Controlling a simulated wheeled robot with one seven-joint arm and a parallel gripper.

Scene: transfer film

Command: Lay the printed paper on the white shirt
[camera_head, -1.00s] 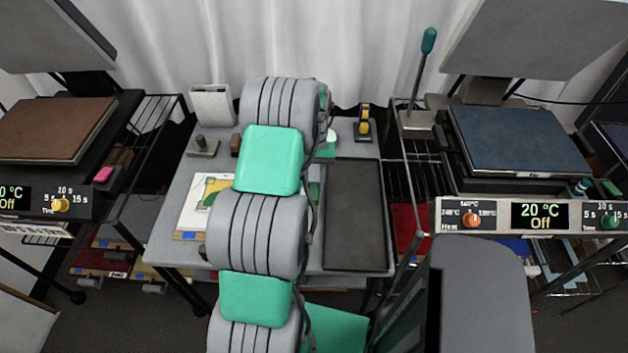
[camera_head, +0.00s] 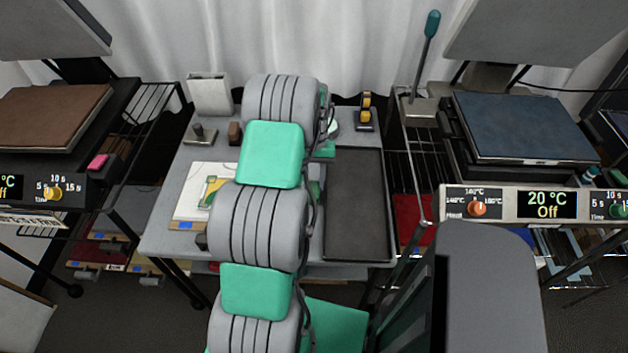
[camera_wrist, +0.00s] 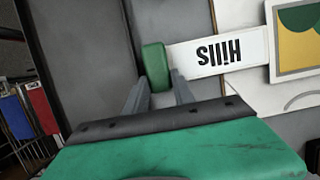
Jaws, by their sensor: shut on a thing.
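In the head view, a yellow and green print (camera_head: 211,186) shows left of my arm, over a white sheet (camera_head: 187,205) on the grey table. The sheet also shows under the strip in the wrist view (camera_wrist: 240,92). I cannot tell whether it is the white shirt. My arm hides the gripper and much of the print in the head view.
A dark tray (camera_head: 355,215) lies on the right of the table (camera_head: 165,235). A white holder (camera_head: 208,92) and a tape dispenser (camera_head: 366,108) stand at the back. Heat presses with a brown platen (camera_head: 50,120) and a blue platen (camera_head: 520,125) flank the table.

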